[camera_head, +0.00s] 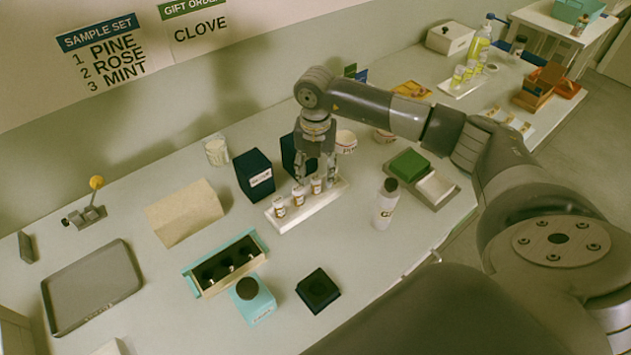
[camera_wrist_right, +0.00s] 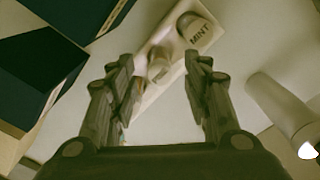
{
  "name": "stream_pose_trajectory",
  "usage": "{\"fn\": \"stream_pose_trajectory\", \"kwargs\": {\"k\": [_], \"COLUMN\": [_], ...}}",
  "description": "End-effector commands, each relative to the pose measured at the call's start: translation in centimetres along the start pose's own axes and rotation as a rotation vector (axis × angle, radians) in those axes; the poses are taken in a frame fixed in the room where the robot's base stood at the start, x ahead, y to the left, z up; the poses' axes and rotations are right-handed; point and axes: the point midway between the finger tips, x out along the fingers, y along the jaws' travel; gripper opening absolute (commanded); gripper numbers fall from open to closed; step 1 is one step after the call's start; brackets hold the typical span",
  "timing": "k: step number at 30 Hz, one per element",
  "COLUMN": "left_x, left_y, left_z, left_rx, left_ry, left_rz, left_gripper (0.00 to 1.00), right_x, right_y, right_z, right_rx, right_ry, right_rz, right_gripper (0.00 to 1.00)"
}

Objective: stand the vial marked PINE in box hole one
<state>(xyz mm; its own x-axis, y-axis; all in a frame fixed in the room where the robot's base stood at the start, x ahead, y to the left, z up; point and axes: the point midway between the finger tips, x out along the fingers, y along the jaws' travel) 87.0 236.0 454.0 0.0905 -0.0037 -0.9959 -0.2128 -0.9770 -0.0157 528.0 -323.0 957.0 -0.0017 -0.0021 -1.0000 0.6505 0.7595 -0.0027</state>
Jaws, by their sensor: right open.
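Three small vials with brown caps, a left one (camera_head: 279,207), a middle one (camera_head: 298,195) and a right one (camera_head: 316,185), stand in a white rack (camera_head: 312,213). Their labels are too small to read in the head view. My right gripper (camera_head: 316,176) is open, pointing down close over the rack's right part. In the wrist view a vial marked MINT (camera_wrist_right: 196,31) lies beyond the open fingers (camera_wrist_right: 160,72); a blurred vial (camera_wrist_right: 159,68) shows between them. The teal and wood box (camera_head: 262,259) with dark holes stands at front left. My left gripper is out of view.
Dark boxes (camera_head: 254,174) stand behind the rack. A white bottle (camera_head: 385,205) stands right of it. A teal jar (camera_head: 252,301) and a black holder (camera_head: 318,290) are near the box. A wall sign (camera_head: 103,48) lists 1 PINE, 2 ROSE, 3 MINT.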

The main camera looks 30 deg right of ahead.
Motion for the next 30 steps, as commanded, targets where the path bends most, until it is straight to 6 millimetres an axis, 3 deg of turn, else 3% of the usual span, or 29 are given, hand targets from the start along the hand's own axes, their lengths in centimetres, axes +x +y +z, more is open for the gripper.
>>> {"fn": "stream_pose_trajectory", "kwargs": {"k": [6, 13, 18, 30], "left_x": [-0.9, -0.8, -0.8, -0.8], "left_y": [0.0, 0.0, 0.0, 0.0], "left_z": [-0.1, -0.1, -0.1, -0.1], "left_rx": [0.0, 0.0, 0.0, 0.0], "left_ry": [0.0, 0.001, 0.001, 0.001], "left_rz": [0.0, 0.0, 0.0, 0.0], "left_gripper": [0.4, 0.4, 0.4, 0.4], "right_x": [2.1, 2.3, 2.3, 2.1], "right_y": [0.0, 0.0, 0.0, 0.1], "right_z": [0.0, 0.0, 0.0, 0.1], "right_rx": [-0.001, -0.001, -0.001, -0.001], "right_ry": [0.0, -0.001, 0.0, -0.001], "right_rz": [0.002, 0.002, 0.002, 0.003], "right_gripper": [0.45, 0.45, 0.06, 0.04]}}
